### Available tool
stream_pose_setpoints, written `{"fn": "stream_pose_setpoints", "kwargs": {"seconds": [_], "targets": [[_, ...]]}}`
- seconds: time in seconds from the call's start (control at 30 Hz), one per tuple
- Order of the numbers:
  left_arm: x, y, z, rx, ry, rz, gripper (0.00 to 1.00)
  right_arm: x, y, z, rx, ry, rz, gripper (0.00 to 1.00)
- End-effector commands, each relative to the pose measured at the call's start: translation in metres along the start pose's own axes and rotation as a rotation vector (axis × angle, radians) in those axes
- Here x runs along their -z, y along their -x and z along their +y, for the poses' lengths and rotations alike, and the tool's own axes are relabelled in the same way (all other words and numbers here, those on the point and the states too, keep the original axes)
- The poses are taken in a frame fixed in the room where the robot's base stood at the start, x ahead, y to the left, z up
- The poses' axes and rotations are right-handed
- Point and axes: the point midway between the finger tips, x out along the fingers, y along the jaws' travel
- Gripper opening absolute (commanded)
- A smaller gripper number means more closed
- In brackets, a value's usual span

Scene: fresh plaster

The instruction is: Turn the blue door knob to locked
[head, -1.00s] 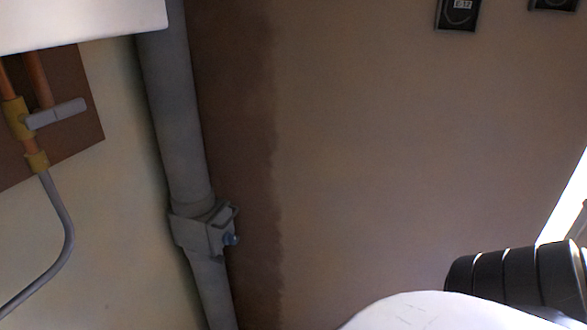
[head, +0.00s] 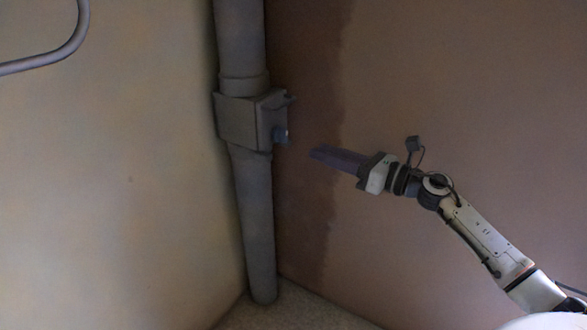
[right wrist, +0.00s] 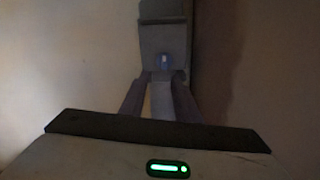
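The fingers are spread with an empty gap. Any lock marking is too dark to read. My left gripper is out of view.
The pipe stands in a wall corner and reaches the floor (head: 290,308). The right wall (head: 440,80) has a dark damp band (head: 305,100) beside the pipe. A bent grey tube (head: 70,45) is on the left wall. The space between fingertips and knob looks clear.

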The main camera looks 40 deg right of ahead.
Motion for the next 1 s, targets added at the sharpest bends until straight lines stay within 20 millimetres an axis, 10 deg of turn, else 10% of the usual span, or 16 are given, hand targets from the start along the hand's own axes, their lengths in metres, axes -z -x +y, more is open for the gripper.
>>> {"fn": "stream_pose_setpoints", "kwargs": {"seconds": [0.27,1.0], "targets": [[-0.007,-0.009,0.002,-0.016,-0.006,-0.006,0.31,-0.006,-0.006,-0.013,-0.015,0.204,0.033,0.29],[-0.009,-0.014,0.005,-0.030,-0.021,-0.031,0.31,-0.003,-0.100,-0.011,-0.015,0.196,0.032,0.29]]}}
